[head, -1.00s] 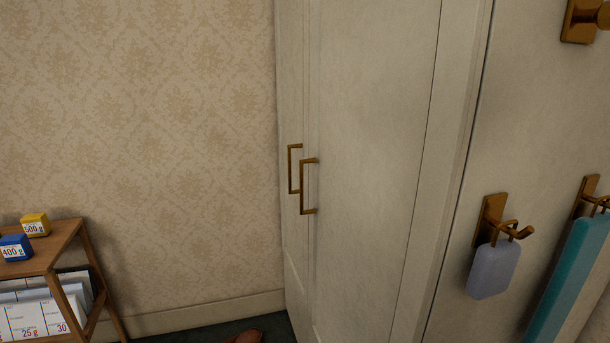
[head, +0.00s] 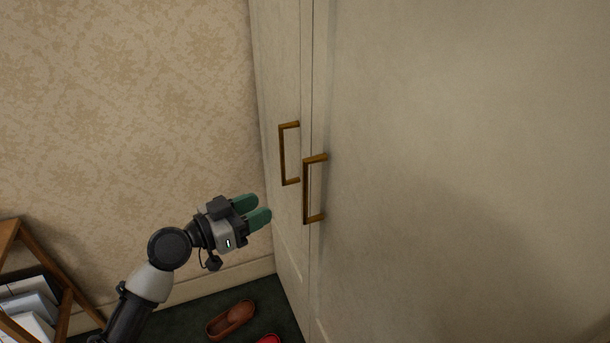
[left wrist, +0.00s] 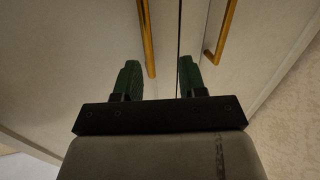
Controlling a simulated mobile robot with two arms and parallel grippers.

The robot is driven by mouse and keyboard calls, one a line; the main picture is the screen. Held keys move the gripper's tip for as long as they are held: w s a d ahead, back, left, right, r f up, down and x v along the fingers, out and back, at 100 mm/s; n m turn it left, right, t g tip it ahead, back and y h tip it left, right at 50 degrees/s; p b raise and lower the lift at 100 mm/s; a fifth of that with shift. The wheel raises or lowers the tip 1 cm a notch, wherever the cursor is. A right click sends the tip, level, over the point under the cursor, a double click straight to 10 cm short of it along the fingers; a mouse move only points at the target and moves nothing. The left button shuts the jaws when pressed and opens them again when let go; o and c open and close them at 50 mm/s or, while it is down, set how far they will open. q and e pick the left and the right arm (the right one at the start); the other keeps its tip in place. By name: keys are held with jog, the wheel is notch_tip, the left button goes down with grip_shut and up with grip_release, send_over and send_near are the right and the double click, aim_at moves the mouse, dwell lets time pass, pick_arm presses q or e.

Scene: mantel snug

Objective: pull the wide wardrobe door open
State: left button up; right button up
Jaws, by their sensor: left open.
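The wide wardrobe door (head: 440,110) is cream and fills the right of the head view. It looks closed against the narrow door (head: 278,75) on its left. Its brass bar handle (head: 306,192) stands near the seam; it also shows in the left wrist view (left wrist: 147,40), between the fingers. My left gripper (head: 257,211) is open and empty, its green fingers pointing toward the handles. In the head view it is left of and slightly below them, apart from both. Its fingers (left wrist: 158,77) also show in the left wrist view. My right gripper is not in view.
The narrow door's similar brass handle (head: 283,154) is close beside the wide door's. Brown (head: 231,320) and red (head: 266,339) shoes lie on the dark green floor. A wooden shelf (head: 62,300) stands at the left against the wallpapered wall (head: 130,130).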

pick_arm(q)
jog(key=shift+m+g+h, duration=0.3)
jog(key=shift+m+h, duration=0.2)
jog(key=w+d+r+p, duration=0.1)
jog(key=d, duration=0.2)
jog(key=w+d+r+p, duration=0.1)
jog(key=w+d, duration=0.1)
jog(key=d, duration=0.1)
jog(key=w+d+p, duration=0.1)
jog(key=d+p, duration=0.1)
jog(key=d, duration=0.1)
jog(key=shift+w+d+r, duration=0.35)
jog(key=shift+d+r, duration=0.05)
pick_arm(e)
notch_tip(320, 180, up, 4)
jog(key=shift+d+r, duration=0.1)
pick_arm(q)
grip_shut()
